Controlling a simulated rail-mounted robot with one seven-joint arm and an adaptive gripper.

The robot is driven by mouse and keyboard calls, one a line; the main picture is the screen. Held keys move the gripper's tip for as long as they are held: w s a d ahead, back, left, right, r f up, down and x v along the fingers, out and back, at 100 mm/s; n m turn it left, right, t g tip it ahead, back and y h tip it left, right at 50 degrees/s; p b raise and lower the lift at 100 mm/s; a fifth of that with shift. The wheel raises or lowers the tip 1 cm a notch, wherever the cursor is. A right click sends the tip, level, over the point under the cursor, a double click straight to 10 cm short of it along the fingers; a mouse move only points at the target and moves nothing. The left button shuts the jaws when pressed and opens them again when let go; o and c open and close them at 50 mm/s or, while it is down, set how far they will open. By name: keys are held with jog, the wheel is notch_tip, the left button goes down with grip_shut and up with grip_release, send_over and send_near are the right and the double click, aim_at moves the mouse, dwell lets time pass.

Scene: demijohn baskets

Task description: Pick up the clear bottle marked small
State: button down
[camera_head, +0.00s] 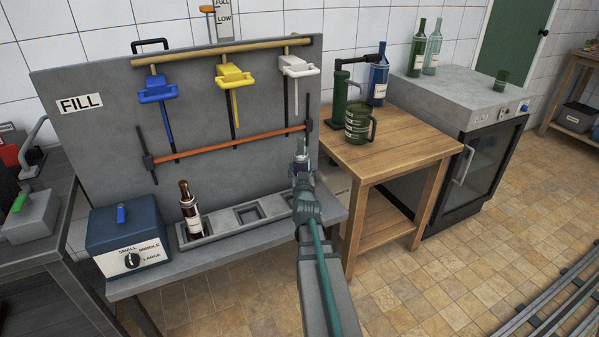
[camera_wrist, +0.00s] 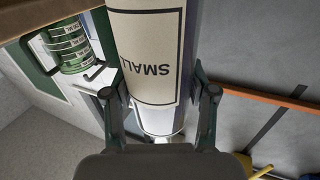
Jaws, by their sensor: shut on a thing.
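The bottle marked small (camera_wrist: 150,60) fills the upper middle of the wrist view, its cream label reading SMALL upside down. My gripper (camera_wrist: 162,97) has a finger on each side of it and is shut on it. In the head view my gripper (camera_head: 302,168) is in front of the right end of the grey fill panel, above the right end of the slotted rack (camera_head: 215,236). Only a small pale top of the bottle (camera_head: 301,146) shows there. My arm hides the rest, so I cannot tell whether its base touches anything.
A brown bottle (camera_head: 190,212) stands in the rack's left slot; the middle slot is empty. A blue dial box (camera_head: 126,232) is at left. Blue, yellow and white taps hang above an orange bar (camera_head: 232,146). A wooden table (camera_head: 395,152) at right bears a green jug (camera_head: 358,124).

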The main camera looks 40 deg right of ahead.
aim_at(307, 164)
jog(key=s+r, duration=0.1)
jog(key=s, duration=0.1)
jog(key=s+a, duration=0.1)
jog(key=s, duration=0.1)
jog(key=s+a+r, duration=0.1)
jog(key=s, duration=0.1)
jog(key=shift+a+r+b, duration=0.2)
jog(key=shift+r+b, duration=0.15)
jog(key=shift+s+r, duration=0.2)
jog(key=shift+r+p, duration=0.15)
jog(key=shift+p, duration=0.8)
jog(key=p, duration=0.3)
jog(key=shift+s+a+r, duration=0.1)
jog(key=shift+s+r, duration=0.05)
jog(key=shift+s, duration=0.2)
jog(key=shift+s+a+r+p, duration=0.1)
jog(key=shift+s+a+p, duration=0.35)
jog(key=shift+p, duration=2)
